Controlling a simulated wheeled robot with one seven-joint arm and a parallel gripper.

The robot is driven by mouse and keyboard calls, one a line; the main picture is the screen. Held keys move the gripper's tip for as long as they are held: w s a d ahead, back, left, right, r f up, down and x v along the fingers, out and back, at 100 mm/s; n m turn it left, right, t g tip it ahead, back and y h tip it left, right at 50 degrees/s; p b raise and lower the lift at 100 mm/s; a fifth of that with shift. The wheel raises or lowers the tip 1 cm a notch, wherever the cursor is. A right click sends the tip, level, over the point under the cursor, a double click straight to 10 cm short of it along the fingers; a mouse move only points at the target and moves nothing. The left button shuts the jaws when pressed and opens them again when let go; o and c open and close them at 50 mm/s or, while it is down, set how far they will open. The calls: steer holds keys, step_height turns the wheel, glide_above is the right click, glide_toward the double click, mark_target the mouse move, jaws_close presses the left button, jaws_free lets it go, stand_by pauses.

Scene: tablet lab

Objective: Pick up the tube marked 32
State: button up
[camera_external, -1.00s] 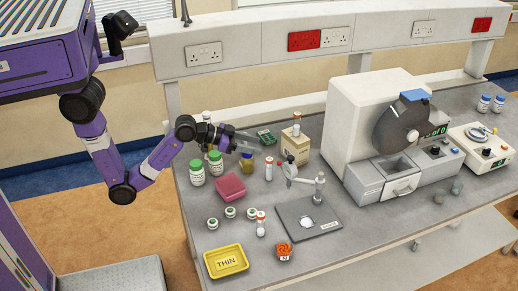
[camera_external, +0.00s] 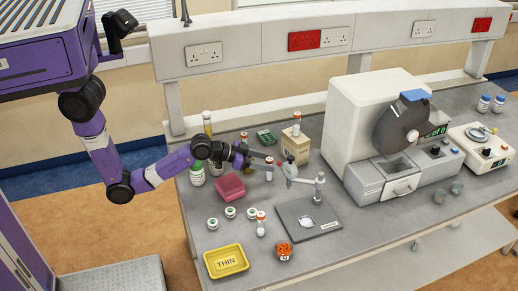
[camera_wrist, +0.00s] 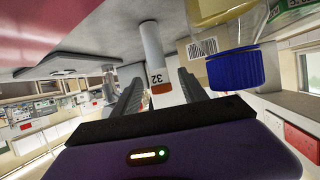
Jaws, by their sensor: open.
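The tube marked 32 (camera_wrist: 153,50) is white with an orange-red cap. In the wrist view, which is upside down, it stands on the bench and shows between the two dark fingers of my gripper (camera_wrist: 159,80). The fingers are open, with a gap on each side of the tube. In the external view my gripper (camera_external: 262,163) reaches right, low over the bench, at a tube (camera_external: 269,174) that appears to be the same one. Its number is too small to read there.
A yellow jar with a blue lid (camera_wrist: 236,70) is close beside one finger. A pink box (camera_external: 229,187) lies in front of the gripper. Other tubes stand on a tan box (camera_external: 296,149) and near the yellow tray (camera_external: 226,261). A metal stand (camera_external: 318,190) is to the right.

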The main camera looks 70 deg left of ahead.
jaws_close()
stand_by(0.3)
